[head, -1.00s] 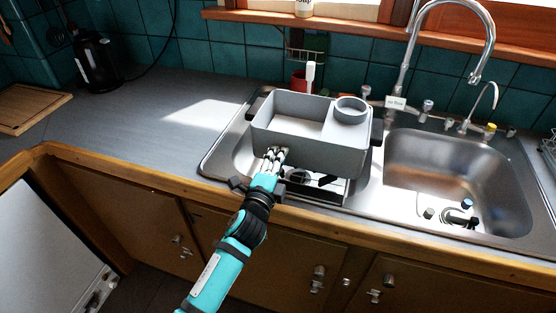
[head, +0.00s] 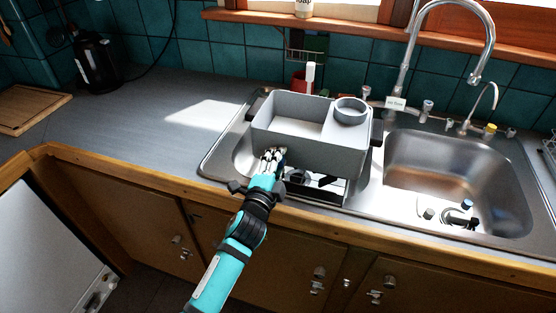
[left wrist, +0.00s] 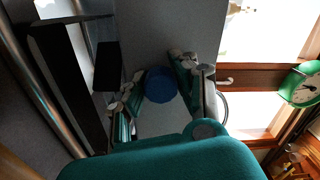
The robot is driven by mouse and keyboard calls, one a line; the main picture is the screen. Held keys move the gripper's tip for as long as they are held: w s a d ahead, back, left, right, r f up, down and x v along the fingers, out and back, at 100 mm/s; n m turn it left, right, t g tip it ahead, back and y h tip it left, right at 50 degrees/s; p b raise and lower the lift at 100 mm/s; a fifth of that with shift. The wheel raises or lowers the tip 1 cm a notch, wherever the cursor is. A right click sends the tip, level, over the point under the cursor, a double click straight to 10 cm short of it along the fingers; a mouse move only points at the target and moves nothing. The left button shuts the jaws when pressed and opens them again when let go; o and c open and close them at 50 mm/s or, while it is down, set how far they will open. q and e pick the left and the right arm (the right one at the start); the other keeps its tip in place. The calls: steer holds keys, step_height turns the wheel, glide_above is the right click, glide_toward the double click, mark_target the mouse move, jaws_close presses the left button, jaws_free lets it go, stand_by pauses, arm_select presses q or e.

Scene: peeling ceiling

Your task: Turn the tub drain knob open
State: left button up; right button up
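The grey tub (head: 309,150) sits over the left basin of the sink, with a round ring compartment (head: 351,105) at its back right corner. In the left wrist view a round blue knob (left wrist: 161,85) stands out from the tub's grey wall (left wrist: 165,30). My left gripper (head: 272,156) is at the tub's front wall, near its lower left. In the left wrist view its open fingers (left wrist: 158,82) lie on either side of the knob; I cannot tell whether they touch it. In the head view the gripper mostly hides the knob. My right gripper is not in view.
The right basin (head: 440,165) is empty but for small dark and blue parts near its drain (head: 460,214). A tall faucet (head: 405,60) stands behind. The counter (head: 150,120) at left is clear between the kettle (head: 95,62) and sink.

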arm_select(q)
steer(key=o, duration=0.5)
steer(key=shift+c, duration=0.2)
steer(key=v, duration=1.2)
